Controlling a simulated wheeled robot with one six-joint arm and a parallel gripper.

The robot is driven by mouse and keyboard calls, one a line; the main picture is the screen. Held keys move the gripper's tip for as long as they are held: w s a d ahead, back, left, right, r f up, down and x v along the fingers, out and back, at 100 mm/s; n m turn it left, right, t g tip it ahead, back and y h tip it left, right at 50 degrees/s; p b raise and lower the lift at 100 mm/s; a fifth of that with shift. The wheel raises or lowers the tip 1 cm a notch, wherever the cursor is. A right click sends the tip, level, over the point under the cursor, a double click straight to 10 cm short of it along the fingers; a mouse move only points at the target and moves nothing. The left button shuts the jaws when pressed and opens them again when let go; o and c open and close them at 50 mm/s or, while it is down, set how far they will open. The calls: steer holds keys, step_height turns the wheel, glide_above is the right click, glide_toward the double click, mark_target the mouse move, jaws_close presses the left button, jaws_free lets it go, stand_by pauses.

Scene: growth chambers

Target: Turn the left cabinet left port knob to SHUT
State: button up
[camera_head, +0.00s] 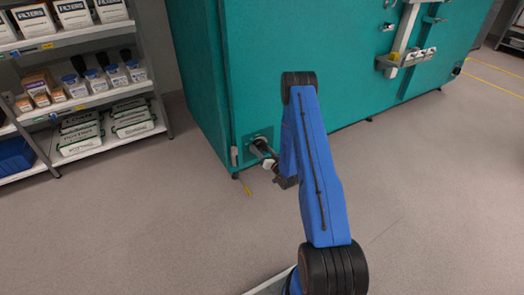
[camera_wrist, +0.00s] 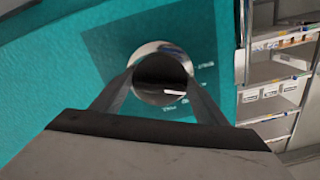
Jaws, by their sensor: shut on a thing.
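The teal cabinet (camera_head: 285,65) stands across the back of the head view, with a port plate (camera_head: 266,134) low near its left front corner. My gripper (camera_head: 262,148) reaches this port from the front. In the wrist view, the round dark knob with a shiny metal rim (camera_wrist: 160,72) sits between the two fingers of my gripper (camera_wrist: 161,88), which are shut on it. Small lettering on the plate (camera_wrist: 115,50) beside the knob is too blurred and turned to read. I cannot tell the knob's setting.
Grey shelving (camera_head: 165,118) with boxes, bottles and bags stands at the left; shelves also show at the right of the wrist view (camera_wrist: 275,88). A bracket with white fittings (camera_head: 405,60) sticks out of the cabinet front. The floor (camera_head: 130,235) in front is clear.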

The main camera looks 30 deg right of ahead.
steer(key=shift+n, duration=2.2)
steer(key=o, duration=0.8)
steer(key=shift+s, duration=0.1)
steer(key=s, duration=1.7)
steer(key=shift+s+d, duration=0.15)
steer(key=shift+d, duration=0.15)
